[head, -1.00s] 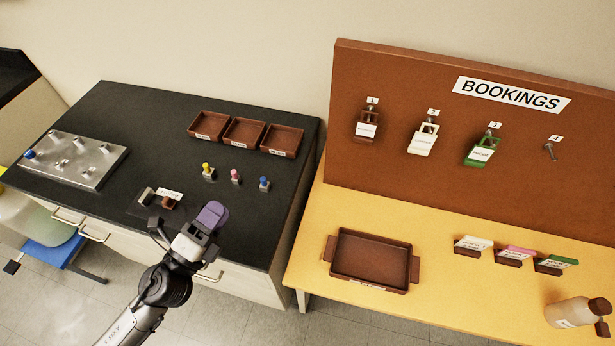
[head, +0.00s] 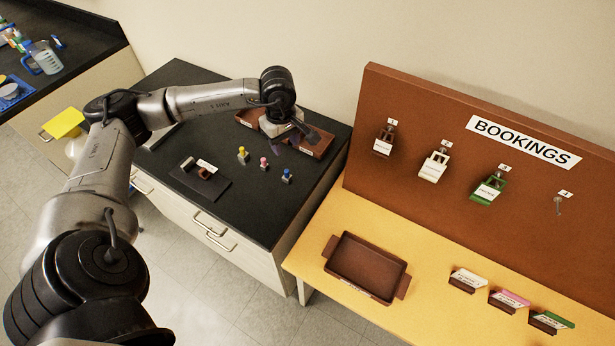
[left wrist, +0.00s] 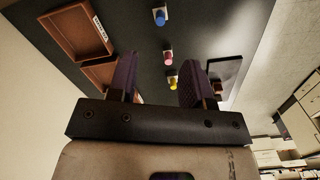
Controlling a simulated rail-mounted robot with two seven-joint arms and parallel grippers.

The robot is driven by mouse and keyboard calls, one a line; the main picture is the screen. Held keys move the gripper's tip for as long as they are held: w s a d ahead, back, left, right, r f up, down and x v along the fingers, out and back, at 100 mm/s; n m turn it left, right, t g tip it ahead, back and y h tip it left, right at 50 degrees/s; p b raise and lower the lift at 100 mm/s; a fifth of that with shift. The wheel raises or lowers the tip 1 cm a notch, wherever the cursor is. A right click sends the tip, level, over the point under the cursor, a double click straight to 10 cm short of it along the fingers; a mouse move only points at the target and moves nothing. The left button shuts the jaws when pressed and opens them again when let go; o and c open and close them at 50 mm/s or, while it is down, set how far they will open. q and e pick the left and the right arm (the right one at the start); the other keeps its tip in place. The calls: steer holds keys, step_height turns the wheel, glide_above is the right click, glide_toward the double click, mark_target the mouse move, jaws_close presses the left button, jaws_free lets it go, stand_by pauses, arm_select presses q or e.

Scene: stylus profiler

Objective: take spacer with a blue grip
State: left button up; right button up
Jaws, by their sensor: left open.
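The spacer with a blue grip (head: 287,176) stands upright on the black bench, at the right end of a short row. In the left wrist view the blue grip (left wrist: 160,17) is near the top edge, beyond the fingertips. A spacer with a pink grip (head: 264,163) and one with a yellow grip (head: 243,154) stand beside it. My left gripper (head: 298,140) is open and empty, above the brown trays and behind the row. Its purple fingers (left wrist: 159,68) also show in the left wrist view. My right gripper is out of view.
Brown trays (head: 317,147) lie behind the row, partly hidden by my left gripper. A dark plate (head: 203,187) with small parts lies front left. A yellow table with an empty brown tray (head: 368,265) and a bookings board (head: 400,100) stand to the right.

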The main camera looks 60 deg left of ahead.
mark_target(286, 171)
arm_select(q)
steer(key=f, duration=1.3)
steer(key=shift+a+f, duration=0.25)
steer(key=shift+a, duration=0.05)
jaws_close()
